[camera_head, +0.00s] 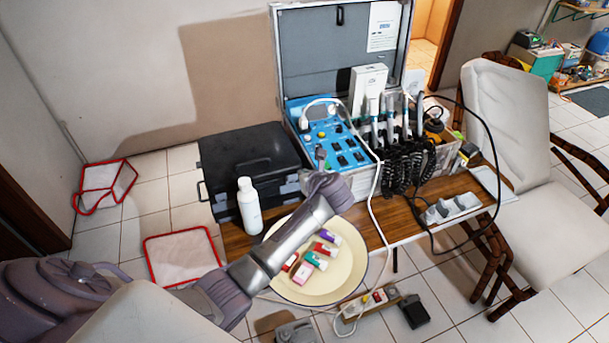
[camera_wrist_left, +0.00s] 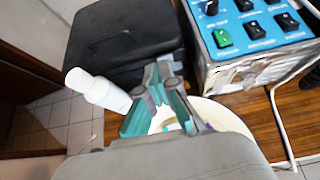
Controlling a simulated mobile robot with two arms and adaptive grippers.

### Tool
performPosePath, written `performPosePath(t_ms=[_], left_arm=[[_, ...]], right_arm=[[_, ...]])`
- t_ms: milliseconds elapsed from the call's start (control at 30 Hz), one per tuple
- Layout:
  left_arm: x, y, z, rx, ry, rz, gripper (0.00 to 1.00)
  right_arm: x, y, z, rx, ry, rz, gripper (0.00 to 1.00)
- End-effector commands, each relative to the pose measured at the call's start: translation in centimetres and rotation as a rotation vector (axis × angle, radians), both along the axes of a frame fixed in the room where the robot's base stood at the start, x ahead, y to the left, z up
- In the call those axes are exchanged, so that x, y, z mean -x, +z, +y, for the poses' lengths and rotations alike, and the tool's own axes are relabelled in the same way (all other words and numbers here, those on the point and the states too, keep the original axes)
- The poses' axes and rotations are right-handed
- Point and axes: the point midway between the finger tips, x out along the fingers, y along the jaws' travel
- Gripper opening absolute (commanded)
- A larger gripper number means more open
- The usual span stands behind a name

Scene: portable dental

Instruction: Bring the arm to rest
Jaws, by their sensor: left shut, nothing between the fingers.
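My left arm comes in from the lower left and reaches over the plate. Its gripper (camera_head: 321,155) is near the front of the blue control panel (camera_head: 340,135), above the table. In the left wrist view the teal-padded fingers (camera_wrist_left: 160,72) are closed together and hold nothing. They point toward the gap between the black case (camera_head: 250,160) and the control unit. I cannot tell the exact clearance to the panel. The right gripper is not in view.
A white bottle (camera_head: 249,206) stands left of the round cream plate (camera_head: 345,265), which holds several small coloured items. Dental handpieces with coiled black cords (camera_head: 405,155) stand right of the panel. A white cable hangs across the wooden table (camera_head: 400,215). A chair (camera_head: 535,190) is at right.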

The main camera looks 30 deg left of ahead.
Motion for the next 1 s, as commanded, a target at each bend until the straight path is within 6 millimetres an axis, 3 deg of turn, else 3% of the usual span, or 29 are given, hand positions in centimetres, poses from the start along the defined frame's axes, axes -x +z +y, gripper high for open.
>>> performPosePath(t_ms=[400,533,667,800,900,1000], left_arm=[[0.1,-0.1,0.0,0.006,0.003,-0.003,0.0],[2.2,-1.7,-0.8,0.117,0.062,-0.052,0.0],[7.6,-4.7,-2.7,0.401,0.246,-0.172,0.0],[15.6,-7.0,-5.3,0.773,0.565,-0.314,0.0],[20.7,-7.4,-6.9,0.988,0.809,-0.391,0.0],[24.6,-7.1,-8.2,1.131,1.008,-0.441,0.0]], right_arm=[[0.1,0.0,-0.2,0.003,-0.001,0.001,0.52],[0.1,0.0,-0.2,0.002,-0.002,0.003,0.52],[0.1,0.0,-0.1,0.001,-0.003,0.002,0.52],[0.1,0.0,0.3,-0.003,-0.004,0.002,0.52],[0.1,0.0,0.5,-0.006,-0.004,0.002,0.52],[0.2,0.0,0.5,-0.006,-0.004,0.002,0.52]])
